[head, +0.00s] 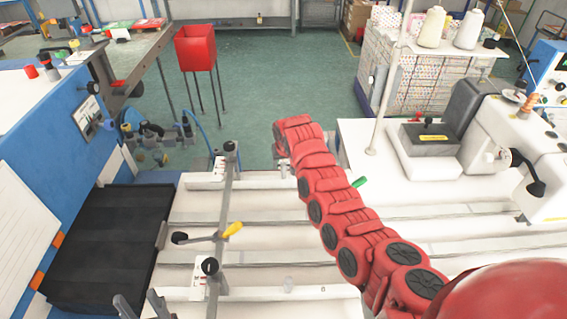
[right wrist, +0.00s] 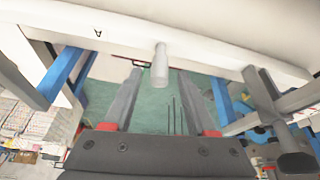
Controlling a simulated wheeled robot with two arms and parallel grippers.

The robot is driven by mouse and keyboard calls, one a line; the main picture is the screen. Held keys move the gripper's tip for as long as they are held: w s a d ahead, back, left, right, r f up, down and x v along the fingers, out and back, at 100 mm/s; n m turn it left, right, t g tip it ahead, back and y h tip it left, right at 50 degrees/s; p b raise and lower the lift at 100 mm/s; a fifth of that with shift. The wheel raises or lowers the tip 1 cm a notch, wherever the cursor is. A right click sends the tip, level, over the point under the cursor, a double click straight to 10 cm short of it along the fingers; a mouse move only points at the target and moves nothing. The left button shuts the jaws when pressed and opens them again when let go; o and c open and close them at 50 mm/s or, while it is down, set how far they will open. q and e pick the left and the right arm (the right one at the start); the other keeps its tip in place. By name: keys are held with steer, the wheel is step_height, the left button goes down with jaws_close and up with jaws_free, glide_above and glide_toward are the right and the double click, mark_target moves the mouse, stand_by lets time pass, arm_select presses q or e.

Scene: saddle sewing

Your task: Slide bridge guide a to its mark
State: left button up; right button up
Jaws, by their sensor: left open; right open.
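One bridge guide (head: 220,222), a grey bar with a black knob at each end, lies across the white table (head: 265,250). A green handle (head: 360,182) shows behind my right arm, which hides most of what is there. I cannot tell which guide is a. My right gripper (right wrist: 159,72) is open at the table's far edge. A pale post (right wrist: 160,64) is between its fingertips, apart from both.
A white sewing machine (head: 490,150) stands at the right. A blue machine (head: 75,110) with a black ribbed surface (head: 110,245) is at the left. A red bin (head: 196,46) on legs stands beyond the table, with open green floor around it.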

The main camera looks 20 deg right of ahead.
steer(key=shift+w+d+f, duration=0.1)
steer(key=shift+w+f, duration=0.1)
steer(key=shift+f, duration=0.5)
steer(key=shift+c, duration=0.2)
jaws_close()
